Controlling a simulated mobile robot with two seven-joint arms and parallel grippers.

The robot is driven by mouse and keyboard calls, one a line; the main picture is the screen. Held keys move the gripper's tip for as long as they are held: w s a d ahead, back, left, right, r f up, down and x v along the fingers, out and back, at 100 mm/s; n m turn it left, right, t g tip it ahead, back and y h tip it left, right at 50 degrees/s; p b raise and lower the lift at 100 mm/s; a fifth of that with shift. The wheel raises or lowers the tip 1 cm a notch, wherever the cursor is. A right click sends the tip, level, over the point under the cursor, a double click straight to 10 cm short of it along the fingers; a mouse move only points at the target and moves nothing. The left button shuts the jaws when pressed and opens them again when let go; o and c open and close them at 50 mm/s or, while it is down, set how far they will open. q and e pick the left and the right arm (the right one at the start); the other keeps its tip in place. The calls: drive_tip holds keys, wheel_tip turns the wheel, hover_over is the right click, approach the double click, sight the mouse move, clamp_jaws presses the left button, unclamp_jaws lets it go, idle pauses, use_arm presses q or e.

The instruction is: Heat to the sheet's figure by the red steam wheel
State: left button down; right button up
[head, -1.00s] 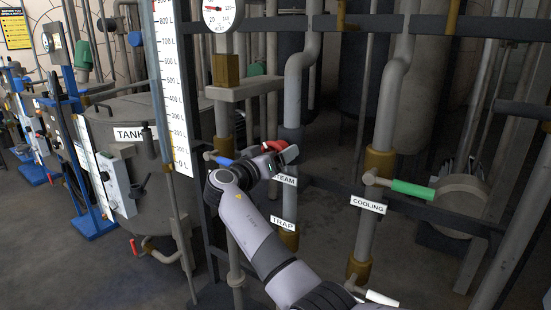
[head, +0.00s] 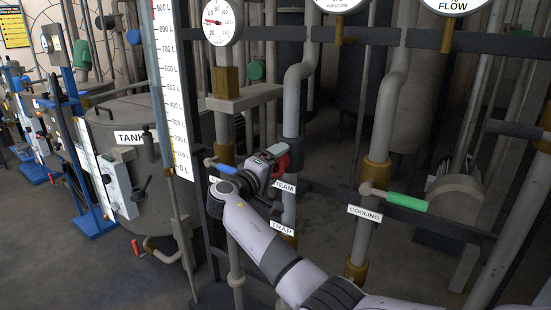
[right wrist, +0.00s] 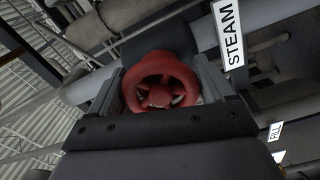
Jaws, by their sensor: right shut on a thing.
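The red steam wheel (right wrist: 160,88) sits between the two fingers of my right gripper (right wrist: 162,85) in the right wrist view. The gripper is shut on it. In the head view my right gripper (head: 272,160) covers most of the wheel, and a bit of red (head: 282,162) shows at its far side. The STEAM label (head: 285,186) is partly hidden by the gripper; it reads fully in the right wrist view (right wrist: 229,35). The heat gauge (head: 222,22) is at the top, with a red needle pointing left on its lower scale. My left gripper is not in view.
A green-handled valve (head: 407,202) with a COOLING label (head: 364,213) is to the right. A blue handle (head: 226,168) is just left of my gripper. A flow gauge (head: 452,5) is at the top right. Pipes and dark rails stand close around my right arm.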

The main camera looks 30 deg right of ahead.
drive_tip(key=shift+n+p, duration=0.9)
drive_tip(key=shift+n, duration=0.7)
drive_tip(key=o, duration=0.9)
drive_tip(key=shift+a, duration=0.1)
drive_tip(key=shift+b+v, duration=0.5)
drive_tip(key=shift+v, duration=3.05)
